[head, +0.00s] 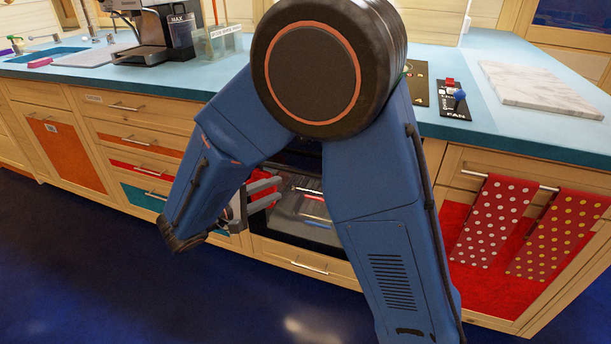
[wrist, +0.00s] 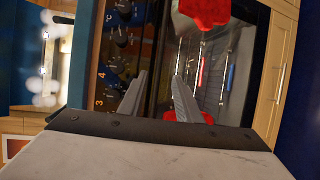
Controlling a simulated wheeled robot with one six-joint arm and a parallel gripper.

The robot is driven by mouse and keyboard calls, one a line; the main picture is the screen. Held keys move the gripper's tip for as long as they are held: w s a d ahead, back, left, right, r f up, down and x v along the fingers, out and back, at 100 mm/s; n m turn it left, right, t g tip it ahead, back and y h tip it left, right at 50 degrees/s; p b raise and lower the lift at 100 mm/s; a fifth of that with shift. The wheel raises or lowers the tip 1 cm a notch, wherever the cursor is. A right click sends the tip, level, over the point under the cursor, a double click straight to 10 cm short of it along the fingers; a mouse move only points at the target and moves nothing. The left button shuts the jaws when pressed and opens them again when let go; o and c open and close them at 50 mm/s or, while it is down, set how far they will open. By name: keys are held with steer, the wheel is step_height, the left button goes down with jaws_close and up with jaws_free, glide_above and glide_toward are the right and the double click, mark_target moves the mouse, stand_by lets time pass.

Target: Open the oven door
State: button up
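The oven (head: 300,205) is set in the counter front, its dark glass door partly hidden behind my arm. The door looks closed, and racks show through the glass. A thin pale bar (head: 308,191), apparently the handle, crosses the upper door. My gripper (head: 277,191) is in front of the upper left of the door with its fingers apart. In the wrist view the sideways door glass (wrist: 225,70) is right of my open gripper (wrist: 160,78), and the dark knob panel (wrist: 120,55) is left. Nothing shows clearly held. I cannot tell whether the fingers touch the handle.
Red dotted towels (head: 493,222) hang on a bar right of the oven. Wooden drawers (head: 140,140) are on the left. A coffee machine (head: 150,30) and marble board (head: 535,88) stand on the blue counter. The dark blue floor (head: 90,275) in front is clear. Red shapes (wrist: 205,12) in the wrist view are unclear.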

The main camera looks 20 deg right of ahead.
mark_target(307, 175)
steer(key=x, duration=1.5)
steer(key=shift+d+f, duration=0.1)
jaws_close()
